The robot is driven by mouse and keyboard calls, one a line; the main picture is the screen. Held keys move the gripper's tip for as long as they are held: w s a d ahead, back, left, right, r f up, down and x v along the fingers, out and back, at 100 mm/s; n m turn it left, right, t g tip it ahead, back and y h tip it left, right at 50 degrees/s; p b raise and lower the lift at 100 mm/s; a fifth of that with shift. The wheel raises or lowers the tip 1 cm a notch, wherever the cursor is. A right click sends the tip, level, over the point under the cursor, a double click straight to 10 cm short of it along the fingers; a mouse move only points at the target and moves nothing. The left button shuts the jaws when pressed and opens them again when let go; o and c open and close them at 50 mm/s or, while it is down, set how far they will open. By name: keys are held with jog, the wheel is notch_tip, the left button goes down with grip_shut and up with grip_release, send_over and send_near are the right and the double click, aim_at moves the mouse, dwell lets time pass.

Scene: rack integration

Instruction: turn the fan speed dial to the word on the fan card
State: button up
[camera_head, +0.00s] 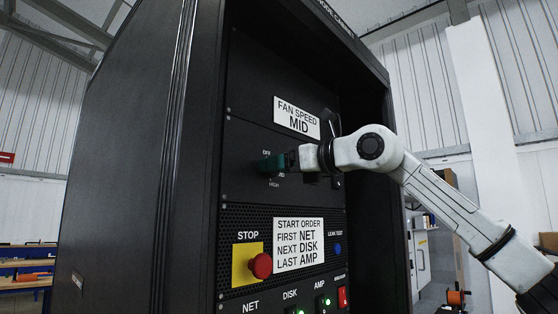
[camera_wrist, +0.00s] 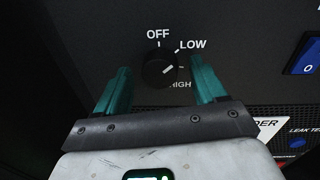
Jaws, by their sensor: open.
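The fan card (camera_head: 297,118) is white and reads "FAN SPEED MID". The fan speed dial (camera_wrist: 158,72) is a round black knob in the wrist view, with OFF above it, LOW at upper right and HIGH at lower right. The MID label is hidden behind the right finger. My gripper (camera_wrist: 160,67) is open, with one teal finger on each side of the dial; I cannot tell whether they touch it.
Below are a red stop button (camera_head: 261,265) on a yellow plate, a start order card (camera_head: 298,243) and a blue leak test button (camera_head: 337,249). Lit switches and a red switch (camera_head: 342,297) line the bottom. A blue switch (camera_wrist: 306,56) is right of the dial.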

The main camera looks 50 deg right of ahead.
jog(key=shift+w, duration=0.4)
jog(key=c, duration=1)
jog(key=shift+c, duration=0.2)
jog(key=shift+f+m+b, duration=0.1)
jog(key=shift+m+b, duration=0.2)
jog(key=shift+b, duration=0.15)
jog(key=shift+m+t+b, duration=0.3)
jog(key=shift+m+b, duration=3.85)
jog(key=shift+m, duration=0.55)
jog(key=shift+d+h, duration=0.1)
jog(key=shift+h, duration=0.2)
